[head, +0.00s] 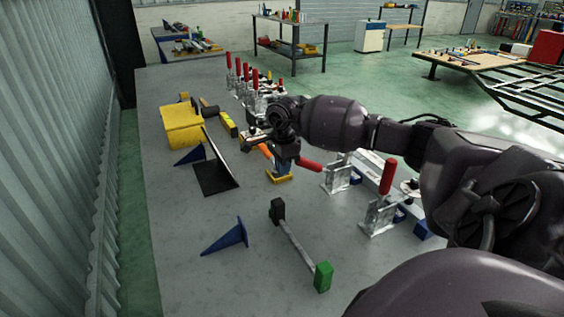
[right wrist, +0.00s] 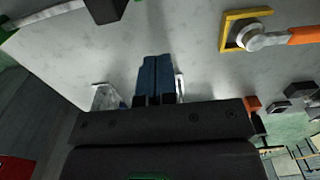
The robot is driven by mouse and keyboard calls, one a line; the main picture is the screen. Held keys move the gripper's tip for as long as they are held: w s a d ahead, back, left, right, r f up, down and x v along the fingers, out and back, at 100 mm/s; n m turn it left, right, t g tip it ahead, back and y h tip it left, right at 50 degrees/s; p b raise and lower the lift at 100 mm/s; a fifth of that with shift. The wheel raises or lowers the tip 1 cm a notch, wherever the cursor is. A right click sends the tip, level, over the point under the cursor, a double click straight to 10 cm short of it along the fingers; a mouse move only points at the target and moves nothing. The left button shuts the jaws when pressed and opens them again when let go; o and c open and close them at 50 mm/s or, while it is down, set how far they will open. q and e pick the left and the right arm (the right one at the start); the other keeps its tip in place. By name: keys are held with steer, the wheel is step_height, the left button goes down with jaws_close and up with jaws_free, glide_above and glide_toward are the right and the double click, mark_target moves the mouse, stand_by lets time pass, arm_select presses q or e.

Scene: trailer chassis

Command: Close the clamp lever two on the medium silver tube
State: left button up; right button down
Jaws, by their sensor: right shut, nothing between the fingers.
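My right gripper (head: 283,168) reaches in from the right over the table, its blue fingers pointing down. The fingers (right wrist: 155,78) are together and empty in the right wrist view. Just right of it is a toggle clamp (head: 338,179) whose red lever (head: 309,164) lies over to the left, near the fingers; contact cannot be told. A nearer clamp (head: 378,216) has its red lever (head: 388,176) upright. A silver tube (head: 372,160) runs beside the clamps, partly hidden by my arm. Which clamp is number two cannot be told. My left gripper is out of view.
A green-ended hammer (head: 297,245), a blue wedge (head: 226,239) and a black angled plate (head: 215,172) lie on the grey table (head: 185,285). A yellow block (head: 182,124) and several upright red-levered clamps (head: 245,75) stand farther back. The near left table is clear.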

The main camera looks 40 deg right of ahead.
steer(key=shift+d+f, duration=0.1)
steer(key=shift+f, duration=0.05)
stand_by(0.3)
steer(key=shift+d, duration=0.1)
steer(key=shift+s+d, duration=0.35)
steer(key=shift+d, duration=0.6)
steer(key=shift+s+d+r, duration=0.2)
steer(key=shift+d+r, duration=0.2)
steer(key=shift+d, duration=0.1)
steer(key=shift+s+d+r, duration=0.15)
steer(key=shift+d+r, duration=0.25)
steer(key=shift+d, duration=0.05)
steer(key=shift+s+d+r, duration=0.1)
steer(key=shift+d+r, duration=0.25)
steer(key=shift+r, duration=0.25)
